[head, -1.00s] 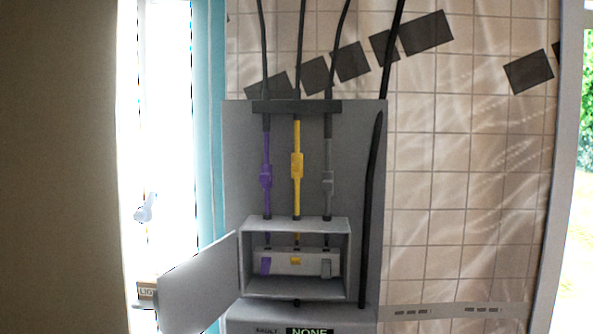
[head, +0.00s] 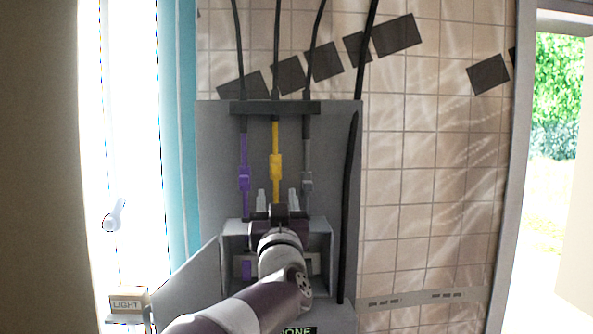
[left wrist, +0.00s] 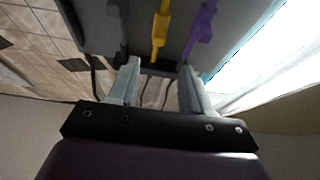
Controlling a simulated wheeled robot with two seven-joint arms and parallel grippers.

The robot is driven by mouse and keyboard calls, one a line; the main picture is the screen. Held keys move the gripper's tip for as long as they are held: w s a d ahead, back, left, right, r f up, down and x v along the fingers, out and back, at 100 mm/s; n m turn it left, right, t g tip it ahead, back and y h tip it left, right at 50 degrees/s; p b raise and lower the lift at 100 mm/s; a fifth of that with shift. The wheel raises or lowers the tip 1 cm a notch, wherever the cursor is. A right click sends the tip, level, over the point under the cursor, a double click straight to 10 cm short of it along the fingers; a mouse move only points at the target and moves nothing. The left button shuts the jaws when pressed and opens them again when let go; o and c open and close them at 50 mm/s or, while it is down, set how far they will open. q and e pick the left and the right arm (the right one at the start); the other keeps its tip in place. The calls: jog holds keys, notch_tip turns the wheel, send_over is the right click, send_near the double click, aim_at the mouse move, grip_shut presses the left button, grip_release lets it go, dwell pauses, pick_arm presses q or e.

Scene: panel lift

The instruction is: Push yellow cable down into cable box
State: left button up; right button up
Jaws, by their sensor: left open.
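The yellow cable (head: 276,167) hangs upright in the middle of the panel, with a thicker yellow block partway down. Its lower end is hidden behind my left gripper (head: 277,199). The gripper is open and points up in front of the cable box (head: 233,231), its two fingers on either side of the yellow cable's line. In the left wrist view the yellow cable (left wrist: 160,30) shows beyond the open fingers (left wrist: 158,78), with nothing between them clearly held. I cannot tell whether a finger touches it. My right gripper is not in view.
A purple cable (head: 244,178) hangs left of the yellow one and a grey cable (head: 307,182) right. The box door (head: 192,288) stands open at the left. A black cable (head: 348,200) runs down the panel's right edge. A LIGHT box (head: 127,304) is at lower left.

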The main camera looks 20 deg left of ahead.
aim_at(276, 170)
pick_arm(q)
jog(key=p+x, duration=0.7)
jog(key=x, duration=0.4)
jog(key=shift+w, duration=0.15)
jog(key=shift+w+a+r, duration=0.1)
jog(key=shift+w+a, duration=0.1)
jog(key=shift+w, duration=0.35)
grip_shut()
jog(key=shift+f, duration=0.2)
